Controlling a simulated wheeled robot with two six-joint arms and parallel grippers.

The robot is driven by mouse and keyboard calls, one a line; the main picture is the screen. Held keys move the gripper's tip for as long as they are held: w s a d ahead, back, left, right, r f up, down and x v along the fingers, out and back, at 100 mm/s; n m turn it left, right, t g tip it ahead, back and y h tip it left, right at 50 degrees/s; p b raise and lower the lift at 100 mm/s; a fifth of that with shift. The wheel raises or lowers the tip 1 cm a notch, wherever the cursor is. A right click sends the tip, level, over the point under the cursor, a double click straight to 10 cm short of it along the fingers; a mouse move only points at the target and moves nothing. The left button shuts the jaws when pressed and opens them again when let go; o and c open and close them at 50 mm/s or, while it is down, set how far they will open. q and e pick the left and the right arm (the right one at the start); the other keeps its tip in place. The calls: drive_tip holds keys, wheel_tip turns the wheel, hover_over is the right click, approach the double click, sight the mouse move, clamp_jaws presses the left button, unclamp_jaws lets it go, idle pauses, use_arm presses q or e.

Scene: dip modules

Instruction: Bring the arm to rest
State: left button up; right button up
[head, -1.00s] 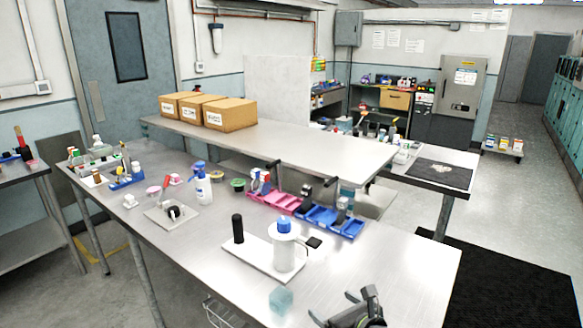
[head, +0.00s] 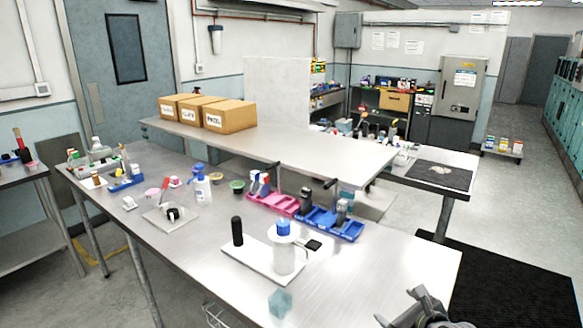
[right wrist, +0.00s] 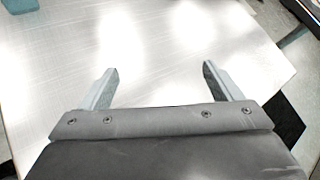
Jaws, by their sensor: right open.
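My right gripper (head: 400,306) is at the bottom right of the head view, by the near right end of the steel table (head: 385,265). In the right wrist view its two fingers (right wrist: 158,82) are spread apart with only bare tabletop between and beyond them. It is open and empty. My left gripper is not in the head view.
A pale blue cube (head: 280,303) lies near the table's front edge, left of my right gripper. A white jug-like device (head: 284,255) stands behind it on a white base. Blue (head: 330,223) and pink (head: 284,205) trays sit farther back. The table's right end is clear.

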drive_tip(key=d+r+n+h, duration=0.1)
drive_tip(key=d+r+h, duration=0.25)
drive_tip(key=d, duration=1.05)
drive_tip(key=s+d+f+n+g+h, duration=0.2)
drive_tip(key=s+d+f+n, duration=0.4)
drive_tip(key=f, duration=0.4)
drive_tip(key=s+d+f+n+g+h, duration=0.2)
drive_tip(key=s+d+f+n, duration=0.25)
drive_tip(key=d+f, duration=0.5)
drive_tip(key=s+d+f+n+g+h, duration=0.15)
drive_tip(key=s+d+f+n, duration=0.35)
drive_tip(key=s, duration=0.8)
drive_tip(key=s+d+f+n+g, duration=0.3)
drive_tip(key=s+f+n, duration=0.4)
drive_tip(key=s, duration=0.5)
drive_tip(key=s+d+f+n+g+h, duration=0.15)
drive_tip(key=s+d+f+n, duration=0.45)
drive_tip(key=s, duration=0.7)
drive_tip(key=s+a+f+y+b, duration=0.1)
drive_tip(key=a+f, duration=0.4)
drive_tip(key=a, duration=0.8)
drive_tip(key=s+a+f+m+y+b, duration=0.1)
drive_tip(key=a+f+y, duration=0.2)
drive_tip(key=a, duration=0.9)
drive_tip(key=s+a+f+y+b, duration=0.1)
drive_tip(key=a+f+y, duration=0.1)
drive_tip(key=a+f, duration=0.7)
drive_tip(key=a, duration=0.4)
drive_tip(key=shift+s+a+g, duration=0.3)
